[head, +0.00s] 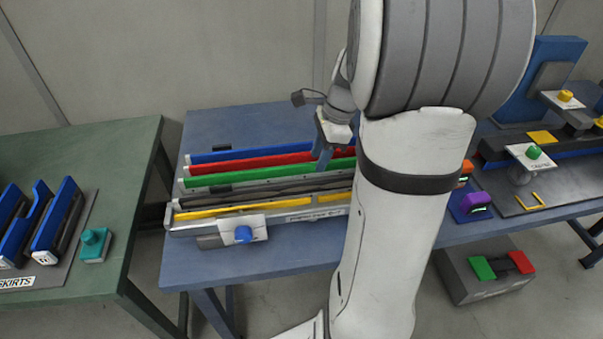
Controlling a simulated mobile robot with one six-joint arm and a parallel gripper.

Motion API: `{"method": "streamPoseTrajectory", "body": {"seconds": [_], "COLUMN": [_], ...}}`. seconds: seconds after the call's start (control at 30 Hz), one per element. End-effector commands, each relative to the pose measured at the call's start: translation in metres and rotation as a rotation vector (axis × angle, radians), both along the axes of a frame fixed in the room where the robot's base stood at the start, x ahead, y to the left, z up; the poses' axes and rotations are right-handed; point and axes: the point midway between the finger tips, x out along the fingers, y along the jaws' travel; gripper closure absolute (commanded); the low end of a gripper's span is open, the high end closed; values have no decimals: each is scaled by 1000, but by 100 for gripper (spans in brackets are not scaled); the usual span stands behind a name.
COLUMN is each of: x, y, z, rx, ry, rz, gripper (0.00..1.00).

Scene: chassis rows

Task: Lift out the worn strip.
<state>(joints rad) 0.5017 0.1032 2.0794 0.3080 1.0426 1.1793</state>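A chassis (181,226) with long parallel rows lies on the blue table. From back to front its strips are a blue strip (240,154), a red strip (240,163), a green strip (240,174), a dark grey strip (262,188) and a yellow strip (205,213). I cannot tell from this view which strip is worn. My gripper (322,163) points down over the rows, near the right part of the red and green strips. Its fingertips are small here, and I cannot tell whether they are open or touch a strip. My arm hides the right end of the chassis.
A blue knob (243,233) sits on a pale plate at the chassis front. The green table (120,190) at left holds blue skirts (52,220) and a teal button (95,243). At right are a purple block (476,203), a green button (533,152) and a floor pedal box (480,290).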

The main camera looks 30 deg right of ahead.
Motion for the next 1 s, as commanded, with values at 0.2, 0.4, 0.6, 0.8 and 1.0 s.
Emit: {"method": "streamPoseTrajectory", "body": {"seconds": [0.2,0.4,0.6,0.8,1.0], "x": [-1,-6,-4,-4,-4], "y": [7,15,19,19,18], "z": [-25,-53,-70,-70,-70], "rx": [2,1,-1,-1,-1], "ry": [4,5,0,0,-1], "rz": [-2,0,0,0,0], "gripper": [64,64,64,64,79]}}
